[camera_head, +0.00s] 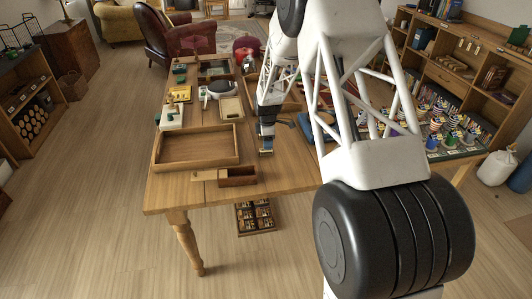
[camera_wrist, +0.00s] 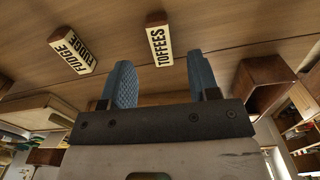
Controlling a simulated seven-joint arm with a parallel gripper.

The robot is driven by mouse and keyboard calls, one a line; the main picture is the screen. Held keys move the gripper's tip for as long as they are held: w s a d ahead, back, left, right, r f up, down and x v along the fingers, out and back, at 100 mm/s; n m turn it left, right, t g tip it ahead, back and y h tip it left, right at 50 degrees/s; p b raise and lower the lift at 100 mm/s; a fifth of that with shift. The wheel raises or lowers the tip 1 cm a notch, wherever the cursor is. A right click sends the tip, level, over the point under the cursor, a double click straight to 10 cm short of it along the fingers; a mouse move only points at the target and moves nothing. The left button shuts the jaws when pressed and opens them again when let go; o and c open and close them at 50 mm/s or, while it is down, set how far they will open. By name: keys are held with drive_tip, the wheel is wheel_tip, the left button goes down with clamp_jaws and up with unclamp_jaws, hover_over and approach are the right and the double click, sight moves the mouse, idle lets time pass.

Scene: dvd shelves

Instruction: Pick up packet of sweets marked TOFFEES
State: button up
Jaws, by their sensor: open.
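The packet marked TOFFEES (camera_wrist: 165,46) is cream with black lettering and a brown end. In the wrist view it lies on the wooden surface, ahead of the gap between my fingers. My gripper (camera_wrist: 159,82) is open, with blue fingers apart and nothing seen between them. A similar packet marked FUDGE (camera_wrist: 73,53) lies to the left of the TOFFEES packet. In the head view my gripper (camera_head: 266,143) is low over the table's right part; I cannot make out the TOFFEES packet there.
The wooden table (camera_head: 220,197) carries a large shallow tray (camera_head: 196,163) and a small brown open box (camera_head: 238,177) left of my gripper. The brown box also shows at the right in the wrist view (camera_wrist: 262,78). A blue object (camera_head: 316,128) lies to the right.

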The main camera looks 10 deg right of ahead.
drive_tip(key=shift+f, duration=2.2)
drive_tip(key=c, duration=1)
drive_tip(key=shift+r, duration=0.15)
drive_tip(key=shift+r, duration=1.4)
drive_tip(key=shift+s+r, duration=0.25)
drive_tip(key=s, duration=0.5)
drive_tip(key=s+r, duration=0.1)
drive_tip(key=s, duration=0.9)
drive_tip(key=shift+s+a+r, duration=0.1)
drive_tip(key=shift+s+r, duration=0.1)
drive_tip(key=shift+s, duration=0.1)
